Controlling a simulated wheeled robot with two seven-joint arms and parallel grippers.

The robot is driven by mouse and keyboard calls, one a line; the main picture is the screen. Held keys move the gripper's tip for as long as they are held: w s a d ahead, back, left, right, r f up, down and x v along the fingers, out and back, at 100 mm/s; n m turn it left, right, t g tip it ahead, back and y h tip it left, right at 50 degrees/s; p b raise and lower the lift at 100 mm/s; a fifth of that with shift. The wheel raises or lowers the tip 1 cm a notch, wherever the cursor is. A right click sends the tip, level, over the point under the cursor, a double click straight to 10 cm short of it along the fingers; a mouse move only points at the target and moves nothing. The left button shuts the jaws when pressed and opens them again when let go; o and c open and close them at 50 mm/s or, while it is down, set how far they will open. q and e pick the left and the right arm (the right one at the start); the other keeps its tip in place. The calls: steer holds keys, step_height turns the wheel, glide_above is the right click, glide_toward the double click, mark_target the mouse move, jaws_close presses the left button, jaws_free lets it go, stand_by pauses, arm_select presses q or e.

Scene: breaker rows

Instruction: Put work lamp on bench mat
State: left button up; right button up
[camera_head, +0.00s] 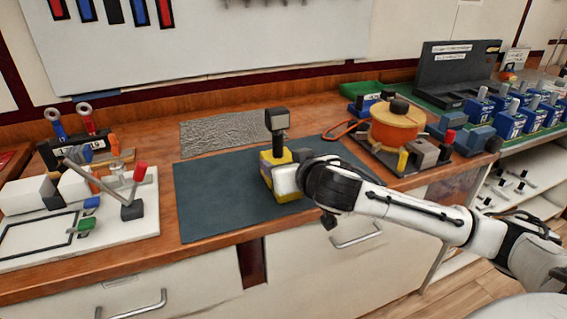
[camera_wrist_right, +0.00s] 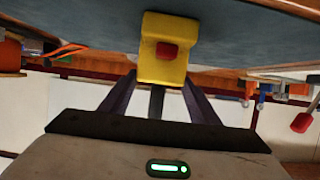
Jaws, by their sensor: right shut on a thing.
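The work lamp has a yellow base (camera_head: 281,158) with a black stem and a boxy dark head (camera_head: 277,119). It is upright over the right part of the dark blue-green bench mat (camera_head: 215,200), and its base appears to be at the mat surface. My right gripper (camera_head: 283,180) is shut on the lamp's yellow base from the front right. In the right wrist view the yellow base (camera_wrist_right: 161,72) with a red button sits between the fingertips, close against the mat (camera_wrist_right: 90,22). My left gripper is not in view.
A grey textured sheet (camera_head: 225,130) lies behind the mat. At left is a white board with tools and a lever (camera_head: 130,205). At right are an orange reel (camera_head: 396,125) and several blue breakers (camera_head: 510,120). The mat's left part is clear.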

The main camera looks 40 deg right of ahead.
steer(key=shift+r, duration=0.2)
steer(key=shift+f, duration=0.15)
steer(key=o, duration=1.5)
steer(key=shift+f, duration=0.1)
steer(key=shift+c, duration=0.2)
steer(key=shift+r, duration=0.25)
steer(key=shift+s+a, duration=0.1)
steer(key=shift+s, duration=0.25)
steer(key=p+v, duration=0.5)
steer(key=v, duration=0.6)
